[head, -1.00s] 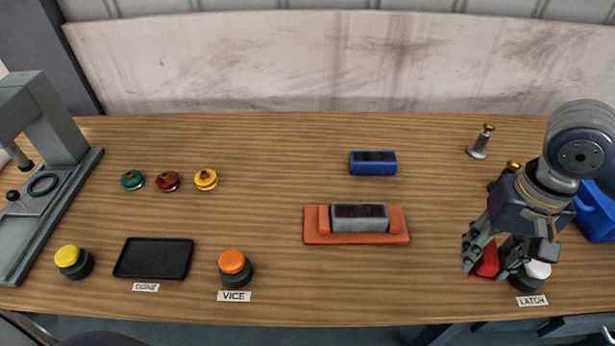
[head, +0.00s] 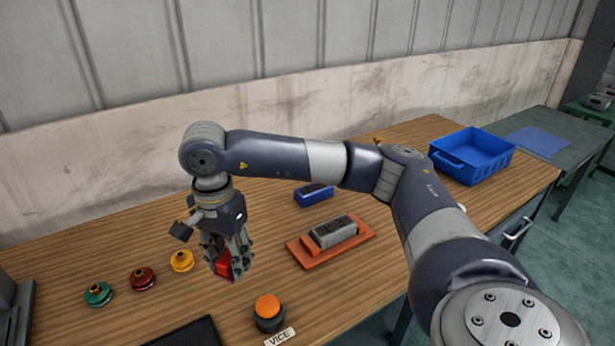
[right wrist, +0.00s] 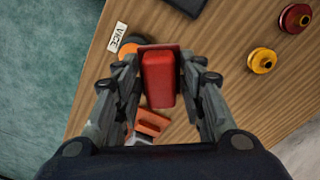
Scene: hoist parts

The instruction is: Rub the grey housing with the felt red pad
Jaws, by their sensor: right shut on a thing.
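My right gripper (head: 228,262) is shut on the felt red pad (head: 223,264) and holds it above the table, left of the vice. The red pad (right wrist: 159,79) shows between the fingers in the right wrist view. The grey housing (head: 333,232) sits in the orange vice (head: 300,255) on the table, to the right of my gripper. In the right wrist view only part of the orange vice (right wrist: 152,121) shows below the pad. My left gripper is in no view.
An orange button (head: 268,306) labelled VICE stands near the front edge. Green (head: 98,294), dark red (head: 142,278) and yellow (head: 182,261) knobs stand at left. A blue block (head: 314,194) lies behind the vice. A blue bin (head: 472,155) stands at far right. A black tray (head: 190,335) is at front.

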